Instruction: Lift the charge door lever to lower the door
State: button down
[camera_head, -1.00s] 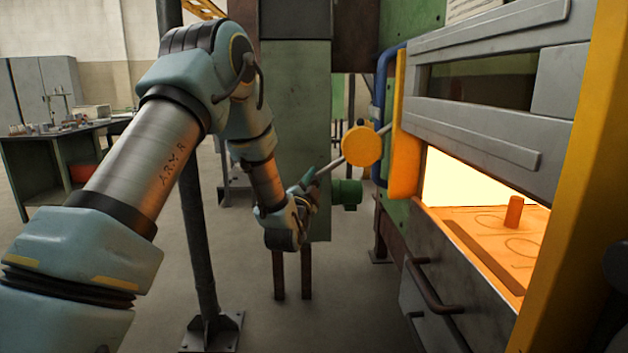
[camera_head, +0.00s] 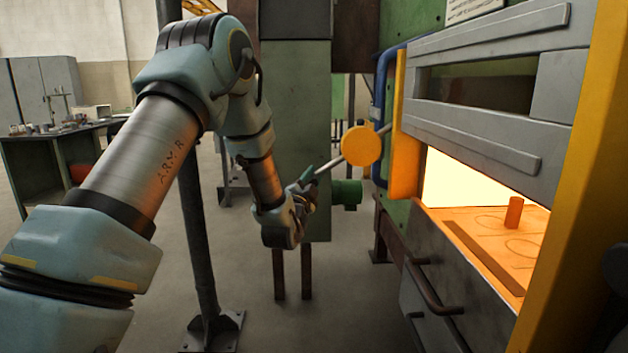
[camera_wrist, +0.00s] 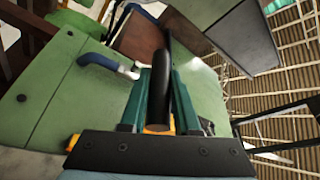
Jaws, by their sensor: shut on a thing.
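The charge door lever (camera_head: 330,166) is a thin metal rod that slopes down to the left from a round yellow disc (camera_head: 361,146) at the furnace's side. My gripper (camera_head: 306,181) is at the lever's lower left end. In the wrist view my gripper's two green fingers (camera_wrist: 160,95) are shut on the dark lever handle (camera_wrist: 161,70) between them. The grey charge door (camera_head: 480,115) stands raised above the glowing furnace opening (camera_head: 468,182). The exact contact of the fingers is partly hidden.
An orange-lit billet (camera_head: 513,212) stands on the hearth inside. A yellow post (camera_head: 570,190) borders the opening on the right. A dark pole (camera_head: 198,240) stands close by my arm. A workbench (camera_head: 40,150) is at the far left. The floor between is clear.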

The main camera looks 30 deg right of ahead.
jog(key=w+a+r+m+g+p, duration=0.1)
jog(key=a+r+m+p, duration=0.2)
jog(key=r, duration=0.6)
jog(key=w+a+r+m+g+p, duration=0.15)
jog(key=r+m, duration=0.25)
jog(key=r, duration=0.5)
jog(key=s+d+r+m+y+p, duration=0.1)
jog(key=d+r+m, duration=0.1)
jog(key=r, duration=0.5)
jog(key=s+d+r+m+y+p, duration=0.1)
jog(key=d+r+m+y, duration=0.1)
jog(key=r, duration=0.6)
jog(key=shift+s+d+r+m+g, duration=0.25)
jog(key=shift+s+d+m+g, duration=0.2)
jog(key=shift+d, duration=0.1)
jog(key=shift+r, duration=0.1)
jog(key=c, duration=0.8)
grip_release()
jog(key=shift+d, duration=0.1)
jog(key=shift+c, duration=0.2)
jog(key=shift+o, duration=0.9)
jog(key=shift+f, duration=0.2)
